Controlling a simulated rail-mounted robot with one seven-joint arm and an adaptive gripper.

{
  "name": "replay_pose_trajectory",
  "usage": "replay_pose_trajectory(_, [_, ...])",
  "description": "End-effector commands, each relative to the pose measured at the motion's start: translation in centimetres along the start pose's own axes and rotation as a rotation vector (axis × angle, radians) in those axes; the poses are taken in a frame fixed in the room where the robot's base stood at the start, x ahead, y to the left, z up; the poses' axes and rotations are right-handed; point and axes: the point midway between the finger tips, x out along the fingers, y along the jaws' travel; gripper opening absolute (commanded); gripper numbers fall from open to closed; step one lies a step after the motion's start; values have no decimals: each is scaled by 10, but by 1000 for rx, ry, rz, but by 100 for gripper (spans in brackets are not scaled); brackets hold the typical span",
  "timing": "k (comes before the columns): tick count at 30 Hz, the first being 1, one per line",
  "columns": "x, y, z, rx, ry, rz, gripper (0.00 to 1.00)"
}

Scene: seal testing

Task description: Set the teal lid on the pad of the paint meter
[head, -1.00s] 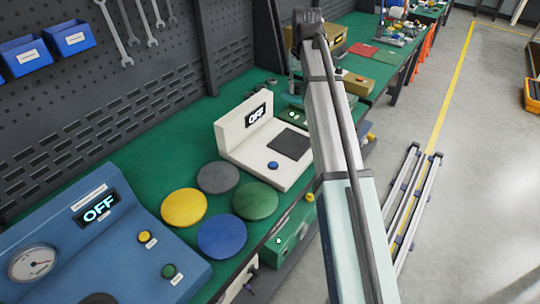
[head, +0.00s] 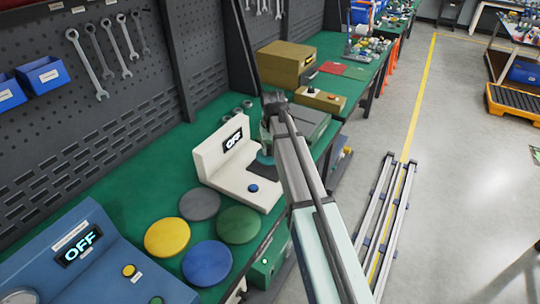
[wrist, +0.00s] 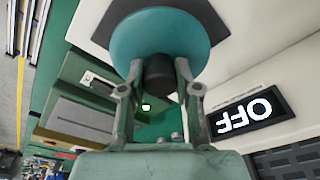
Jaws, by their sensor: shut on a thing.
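My gripper (wrist: 158,80) is shut on the dark knob (wrist: 160,72) of the teal lid (wrist: 160,38) in the wrist view. In the head view the teal lid (head: 264,159) shows as a small patch at the paint meter (head: 228,178), partly hidden by my arm. The meter is white, with a lit OFF display (head: 234,140) and a blue button (head: 253,188). Its dark square pad (head: 262,171) is partly covered in view by the lid and arm. The lid is over the pad; I cannot tell whether they touch.
A blue device (head: 95,260) stands at the front left. Boxes (head: 285,62) stand farther along the green bench, before the pegboard wall.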

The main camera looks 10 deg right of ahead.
Motion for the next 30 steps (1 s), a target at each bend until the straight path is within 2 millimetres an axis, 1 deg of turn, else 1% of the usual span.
replay_pose_trajectory(5, [8,0,1,0,0,0,0])
replay_pose_trajectory(13, [37,0,6,0,0,0,0])
replay_pose_trajectory(25, [43,0,6,0,1,0,0])
replay_pose_trajectory(26, [43,0,6,0,0,0,39])
replay_pose_trajectory(27, [43,0,6,0,0,0,53])
replay_pose_trajectory(28, [43,0,6,0,0,0,57])
replay_pose_trajectory(30, [43,0,6,0,0,0,57])
